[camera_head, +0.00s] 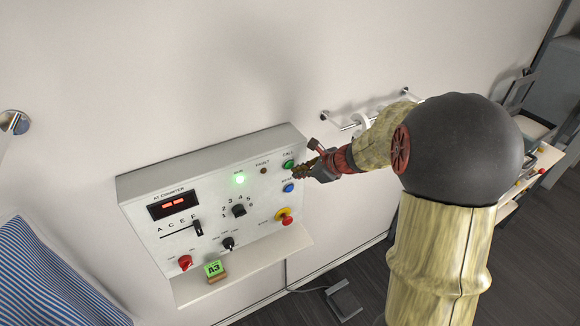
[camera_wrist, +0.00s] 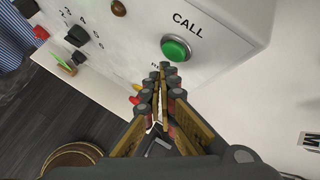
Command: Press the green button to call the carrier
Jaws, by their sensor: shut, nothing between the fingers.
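The green button (camera_head: 288,164) marked CALL sits at the upper right of the white control panel (camera_head: 160,250). In the wrist view the green button (camera_wrist: 176,49) is close beyond my fingertips, slightly above and to the right of them. My gripper (camera_head: 303,171) is shut and empty, its tips near the panel's right side by the button. In the wrist view my gripper (camera_wrist: 163,72) points toward the panel. I cannot tell from these frames whether the tips touch the button.
Below the green button are a blue button (camera_head: 289,188) and a red emergency knob (camera_head: 286,220) on yellow. A green A3 tag (camera_head: 213,269) stands on the ledge. A rail (camera_head: 345,126) is on the wall behind my arm.

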